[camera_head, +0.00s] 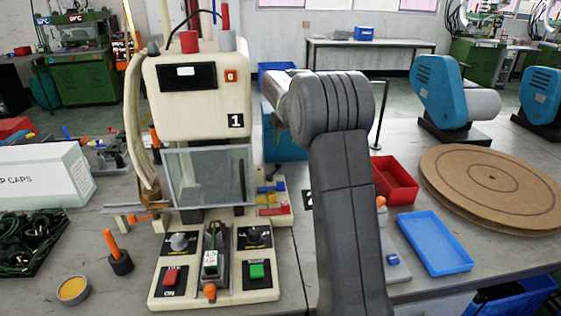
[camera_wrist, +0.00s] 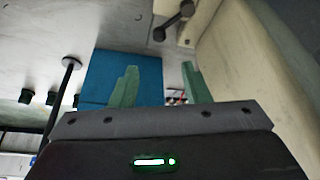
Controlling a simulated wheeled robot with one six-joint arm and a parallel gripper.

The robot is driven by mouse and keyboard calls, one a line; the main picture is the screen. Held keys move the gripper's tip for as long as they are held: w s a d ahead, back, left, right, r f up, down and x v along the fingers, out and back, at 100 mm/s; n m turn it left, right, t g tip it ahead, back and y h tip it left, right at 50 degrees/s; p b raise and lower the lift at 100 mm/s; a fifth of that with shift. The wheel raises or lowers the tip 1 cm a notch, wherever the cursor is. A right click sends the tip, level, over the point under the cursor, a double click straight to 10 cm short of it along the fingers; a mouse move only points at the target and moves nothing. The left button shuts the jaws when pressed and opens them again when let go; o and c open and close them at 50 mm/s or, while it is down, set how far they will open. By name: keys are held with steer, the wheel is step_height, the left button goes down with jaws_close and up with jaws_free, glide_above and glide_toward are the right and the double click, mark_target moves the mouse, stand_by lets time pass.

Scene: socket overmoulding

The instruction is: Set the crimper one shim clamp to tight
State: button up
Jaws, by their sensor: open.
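Crimper one (camera_head: 188,105) is the cream machine marked "1" in the head view, with a clear guard (camera_head: 207,177) at its front. I cannot tell which part is the shim clamp. My gripper (camera_wrist: 160,85) shows in the wrist view, its green fingers apart with nothing held between them. A cream surface (camera_wrist: 245,65) is to its right. The head view hides the gripper.
My arm covers the area right of the crimper. A red bin (camera_head: 395,180), a blue tray (camera_head: 435,243) and brown discs (camera_head: 495,188) lie further right. A white box (camera_head: 45,188), a cable tray and an orange-handled tool (camera_head: 117,253) stand left. A dark bar (camera_wrist: 173,22) shows beyond the fingers.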

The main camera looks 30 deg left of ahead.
mark_target(278, 162)
steer(key=x, duration=1.2)
steer(key=shift+f+b, duration=0.3)
jaws_close()
